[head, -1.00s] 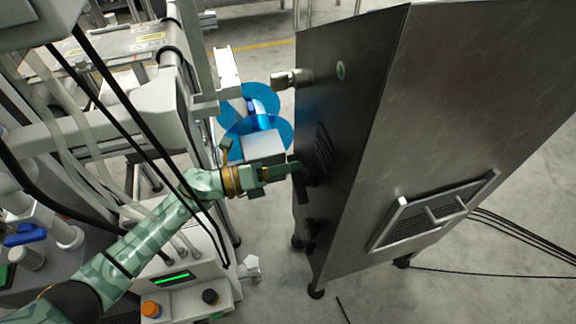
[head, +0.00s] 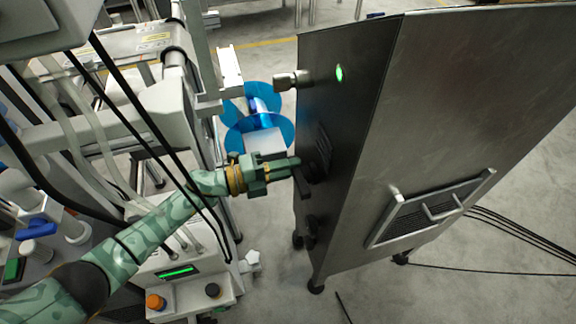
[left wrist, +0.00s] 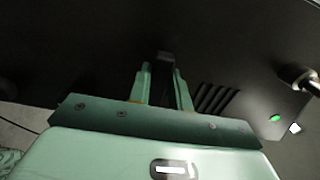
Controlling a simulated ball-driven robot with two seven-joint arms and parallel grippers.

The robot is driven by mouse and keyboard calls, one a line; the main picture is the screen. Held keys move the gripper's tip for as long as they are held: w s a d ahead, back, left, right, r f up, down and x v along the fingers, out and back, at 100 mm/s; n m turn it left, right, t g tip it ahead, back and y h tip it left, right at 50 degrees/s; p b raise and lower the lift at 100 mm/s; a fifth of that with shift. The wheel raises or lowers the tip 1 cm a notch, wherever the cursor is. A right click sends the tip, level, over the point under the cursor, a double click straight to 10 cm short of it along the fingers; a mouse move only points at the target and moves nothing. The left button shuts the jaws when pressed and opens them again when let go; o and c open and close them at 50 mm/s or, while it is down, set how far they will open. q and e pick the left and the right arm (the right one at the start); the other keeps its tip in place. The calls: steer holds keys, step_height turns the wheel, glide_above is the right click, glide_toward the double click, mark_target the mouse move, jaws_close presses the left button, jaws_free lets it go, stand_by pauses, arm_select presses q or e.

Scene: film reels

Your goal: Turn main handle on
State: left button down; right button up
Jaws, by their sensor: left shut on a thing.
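The dark handle (left wrist: 165,62) is on the dark face of a tall metal cabinet (head: 455,110). My left gripper (head: 292,164) reaches it from the left in the head view. In the left wrist view, the two green fingers (left wrist: 164,85) stand on either side of the handle, shut on it. In the head view the handle is mostly hidden by the gripper and is dark against a dark panel. A round indicator (head: 339,73) high on the same face glows bright green; it also glows in the left wrist view (left wrist: 275,118). My right gripper is not in view.
A metal knob (head: 290,80) sticks out of the cabinet face above the gripper. Blue film reels (head: 262,134) are behind the gripper. A machine with an orange knob (head: 155,301) is at the lower left. Black cables (head: 510,233) lie on the floor at right.

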arm_select(q)
steer(key=shift+f, duration=0.15)
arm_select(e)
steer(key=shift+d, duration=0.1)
arm_select(q)
steer(key=c, duration=1.3)
jaws_free()
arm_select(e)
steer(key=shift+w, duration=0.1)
arm_select(q)
steer(key=shift+a, duration=0.1)
steer(key=p+v, duration=0.2)
steer(key=v, duration=1.4)
steer(key=shift+a, duration=0.15)
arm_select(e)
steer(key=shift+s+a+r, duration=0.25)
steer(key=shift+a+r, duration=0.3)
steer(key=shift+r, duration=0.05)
